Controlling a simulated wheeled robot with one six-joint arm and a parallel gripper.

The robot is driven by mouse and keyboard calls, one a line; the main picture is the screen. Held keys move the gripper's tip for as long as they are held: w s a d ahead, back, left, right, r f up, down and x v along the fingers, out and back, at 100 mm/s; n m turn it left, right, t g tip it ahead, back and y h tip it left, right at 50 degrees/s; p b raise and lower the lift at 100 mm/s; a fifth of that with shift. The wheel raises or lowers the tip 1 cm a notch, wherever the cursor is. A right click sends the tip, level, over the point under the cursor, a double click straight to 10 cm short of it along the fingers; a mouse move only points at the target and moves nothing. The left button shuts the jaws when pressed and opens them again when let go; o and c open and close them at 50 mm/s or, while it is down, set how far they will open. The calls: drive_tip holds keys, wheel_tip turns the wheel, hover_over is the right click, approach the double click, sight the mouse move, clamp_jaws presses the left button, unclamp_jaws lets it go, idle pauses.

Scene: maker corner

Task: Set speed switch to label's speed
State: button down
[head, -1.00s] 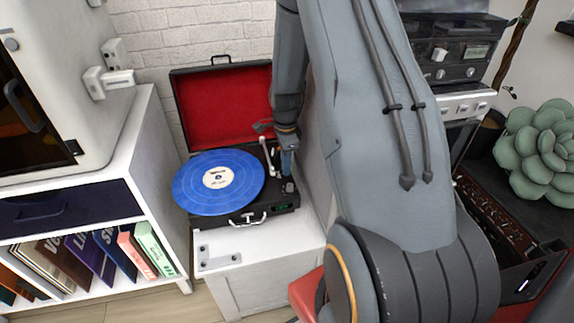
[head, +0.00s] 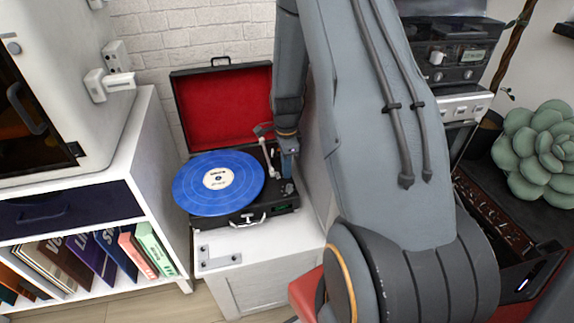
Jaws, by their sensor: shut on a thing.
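A suitcase record player (head: 283,209) with a raised red-lined lid (head: 227,108) stands open on a white cabinet. A blue record (head: 195,189) lies flat on its platter. The record's pale centre label (head: 218,178) has dark print, too small to read here. The white tonearm (head: 265,158) stands at the right of the record. My gripper (head: 287,180) points down over the right side of the deck, beside the tonearm, with its jaws shut. The speed switch is not clearly visible; it is small or hidden at the gripper's tips.
The white cabinet (head: 262,262) has a metal plate (head: 218,257) on its front top edge. A white shelf unit (head: 160,160) with record sleeves stands at the left. A green succulent (head: 540,150) and audio gear (head: 460,52) are at the right.

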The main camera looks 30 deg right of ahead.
drive_tip(key=shift+s, duration=0.25)
drive_tip(key=c, duration=1.8)
unclamp_jaws()
drive_tip(key=shift+s, duration=0.1)
drive_tip(key=shift+c, duration=0.2)
drive_tip(key=shift+r, duration=0.6)
wheel_tip(320, 180, up, 7)
drive_tip(key=shift+f, duration=0.15)
drive_tip(key=shift+a, duration=0.1)
